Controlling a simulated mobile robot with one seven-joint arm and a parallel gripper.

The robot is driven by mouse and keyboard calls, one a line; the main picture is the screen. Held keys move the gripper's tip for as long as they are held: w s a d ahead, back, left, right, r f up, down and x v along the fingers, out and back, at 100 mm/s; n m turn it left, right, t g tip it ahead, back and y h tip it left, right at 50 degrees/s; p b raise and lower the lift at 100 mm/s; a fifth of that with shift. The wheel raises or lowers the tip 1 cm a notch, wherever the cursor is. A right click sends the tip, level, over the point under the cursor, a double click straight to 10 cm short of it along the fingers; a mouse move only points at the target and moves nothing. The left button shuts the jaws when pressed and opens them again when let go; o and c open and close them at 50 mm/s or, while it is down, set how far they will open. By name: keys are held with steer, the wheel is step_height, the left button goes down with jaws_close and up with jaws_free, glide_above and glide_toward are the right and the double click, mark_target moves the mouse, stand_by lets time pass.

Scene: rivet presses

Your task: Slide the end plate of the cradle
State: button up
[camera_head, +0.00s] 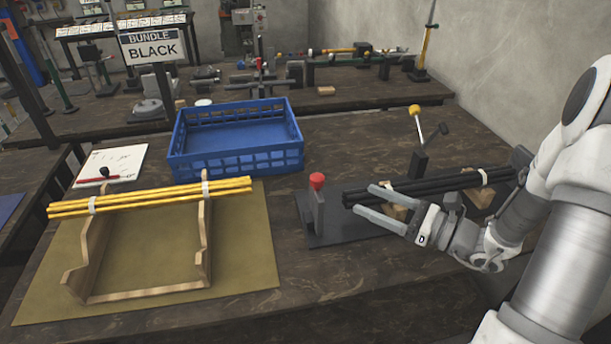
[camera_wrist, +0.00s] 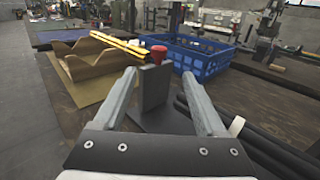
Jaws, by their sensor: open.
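The end plate (camera_head: 318,212) is an upright dark grey plate with a red knob (camera_head: 317,181) on top, at the left end of the dark cradle base (camera_head: 345,233). My gripper (camera_head: 364,199) is open and empty, to the right of the plate, its fingers pointing at it across the black rods. In the wrist view the end plate (camera_wrist: 153,98) shows ahead between my two fingers (camera_wrist: 158,80), which seem apart from it. Black rods (camera_head: 420,187) lie in the cradle on wooden blocks, with a white tie near their right end; my fingers partly hide their left part.
A blue crate (camera_head: 238,170) stands empty behind the cradle. Yellow rods (camera_head: 150,197) lie on a wooden stand (camera_head: 150,292) at left. A lever with a yellow ball (camera_head: 414,110) rises behind the black rods. A sign (camera_head: 152,46) reads "BUNDLE BLACK". The front table edge has some free room.

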mark_target(311, 176)
steer(key=b+x, duration=0.2)
steer(key=x, duration=1.4)
steer(key=shift+a, duration=0.3)
steer(key=shift+w, duration=0.1)
jaws_close()
stand_by(0.5)
